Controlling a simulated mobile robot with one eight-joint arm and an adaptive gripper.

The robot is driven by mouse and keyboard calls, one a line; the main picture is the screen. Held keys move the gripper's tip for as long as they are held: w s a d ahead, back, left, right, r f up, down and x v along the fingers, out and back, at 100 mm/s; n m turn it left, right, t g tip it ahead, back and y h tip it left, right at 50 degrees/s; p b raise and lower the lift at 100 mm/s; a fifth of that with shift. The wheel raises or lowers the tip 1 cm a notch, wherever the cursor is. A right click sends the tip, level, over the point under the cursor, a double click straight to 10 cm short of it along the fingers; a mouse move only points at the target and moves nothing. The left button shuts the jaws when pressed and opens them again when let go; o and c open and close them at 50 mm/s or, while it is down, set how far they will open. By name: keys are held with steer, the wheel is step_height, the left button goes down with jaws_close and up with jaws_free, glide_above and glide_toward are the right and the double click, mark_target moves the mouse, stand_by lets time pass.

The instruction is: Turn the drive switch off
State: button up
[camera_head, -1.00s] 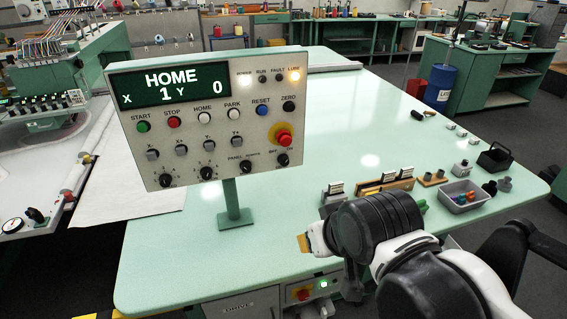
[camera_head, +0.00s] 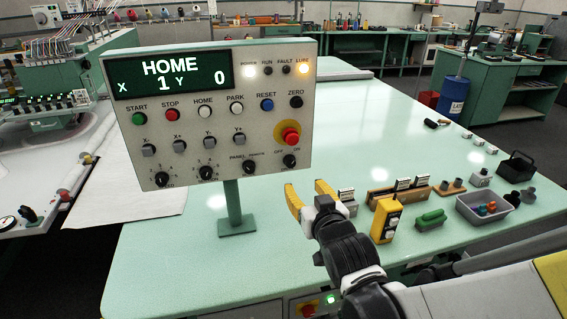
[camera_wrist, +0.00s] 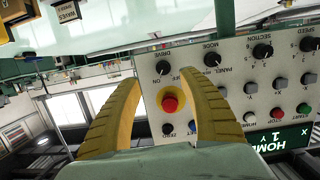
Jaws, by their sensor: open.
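The control panel (camera_head: 225,185) stands on a green post, its screen reading HOME, X 1, Y 0. The drive switch (camera_head: 290,161) is a black rotary knob at the panel's lower right, under the red emergency button (camera_head: 290,133), with OFF and ON labels beside it. Its exact pointer direction is too small to tell. In the wrist view the drive switch (camera_wrist: 163,68) shows beyond and between my fingertips, near the DRIVE and ON labels. My gripper (camera_head: 309,192) is open and empty, its yellow fingers below and right of the panel, apart from it.
The mode knob (camera_head: 248,167) sits left of the drive switch. The table behind the panel is largely clear.

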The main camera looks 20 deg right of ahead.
mark_target(291, 163)
steer(key=w+t, duration=0.1)
steer(key=w, duration=0.5)
steer(key=w+t, duration=0.1)
steer(key=w, duration=0.5)
steer(key=shift+f+y, duration=0.2)
steer(key=shift+y, duration=0.1)
steer(key=shift+s, duration=0.1)
jaws_close()
